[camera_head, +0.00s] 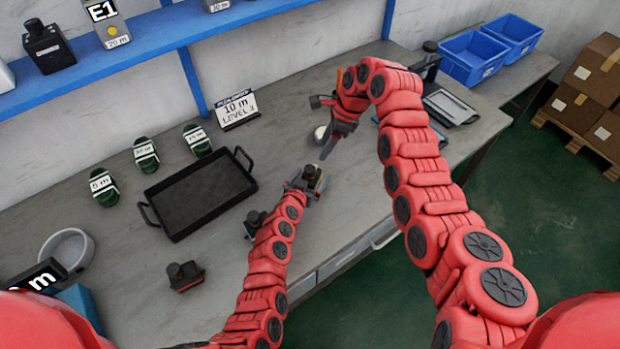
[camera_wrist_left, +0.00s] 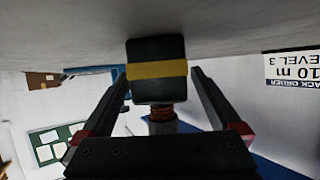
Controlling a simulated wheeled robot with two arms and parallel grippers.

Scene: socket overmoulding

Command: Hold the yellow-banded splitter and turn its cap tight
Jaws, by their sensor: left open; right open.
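The yellow-banded splitter (camera_wrist_left: 157,70) is a dark block with a yellow stripe, between the two fingers of my left gripper (camera_wrist_left: 160,88) in the left wrist view. The fingers are open on either side of it, with gaps visible. In the head view the splitter (camera_head: 312,173) sits on the bench at my left gripper (camera_head: 306,187), partly hidden by it. A ribbed, copper-coloured part shows at its end in the wrist view; I cannot tell how tight the cap sits. My right gripper (camera_head: 322,130) is open and empty, just beyond the splitter, above the bench.
A black tray (camera_head: 152,218) lies on the bench (camera_head: 110,262) left of my left gripper. Several green coils (camera_head: 146,155) and an order sign (camera_head: 236,108) stand behind it. Dark units (camera_head: 185,274) sit near the front.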

